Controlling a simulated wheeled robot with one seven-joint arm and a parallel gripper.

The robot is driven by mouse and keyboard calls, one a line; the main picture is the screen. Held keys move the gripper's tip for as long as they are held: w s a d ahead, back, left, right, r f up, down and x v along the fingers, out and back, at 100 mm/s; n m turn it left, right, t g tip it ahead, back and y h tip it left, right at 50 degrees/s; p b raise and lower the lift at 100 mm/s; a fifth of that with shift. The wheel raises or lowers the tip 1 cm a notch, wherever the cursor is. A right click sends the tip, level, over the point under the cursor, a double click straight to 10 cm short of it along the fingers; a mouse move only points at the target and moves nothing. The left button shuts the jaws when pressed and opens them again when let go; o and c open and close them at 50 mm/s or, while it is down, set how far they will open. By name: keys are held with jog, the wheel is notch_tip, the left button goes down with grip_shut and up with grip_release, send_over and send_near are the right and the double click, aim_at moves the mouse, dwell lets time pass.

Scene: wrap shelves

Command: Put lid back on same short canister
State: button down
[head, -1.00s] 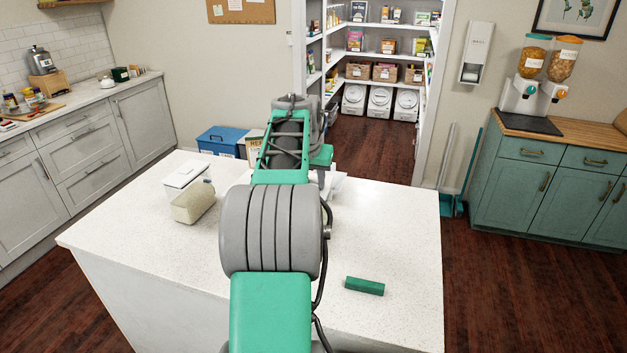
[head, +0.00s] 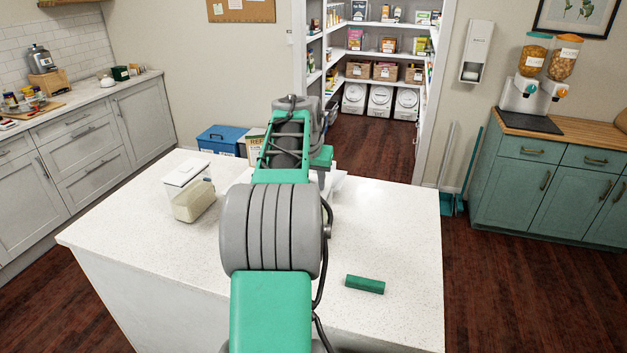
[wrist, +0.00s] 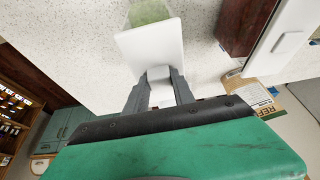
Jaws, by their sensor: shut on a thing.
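My gripper (wrist: 159,88) is shut on a flat white lid (wrist: 150,46), with a light grey block of it between the fingers. In the wrist view, the lid covers part of a clear canister (wrist: 150,11) with pale green contents. I cannot tell whether the lid touches the canister. In the head view my arm hides the gripper and most of this spot; only a white edge shows right of the arm. Another clear canister (head: 193,203) with pale contents and a white top stands left of my arm.
The speckled white island top (head: 390,230) is mostly clear. A green block (head: 365,284) lies near its front right. A blue bin (head: 221,140) and a labelled box (wrist: 256,98) stand beyond the island. The pantry shelves (head: 375,55) are at the back.

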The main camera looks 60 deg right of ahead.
jog(key=shift+f, duration=0.2)
dwell(0.4)
jog(key=shift+c, duration=2.1)
grip_release()
jog(key=shift+r+p, duration=2.7)
jog(key=shift+r, duration=0.8)
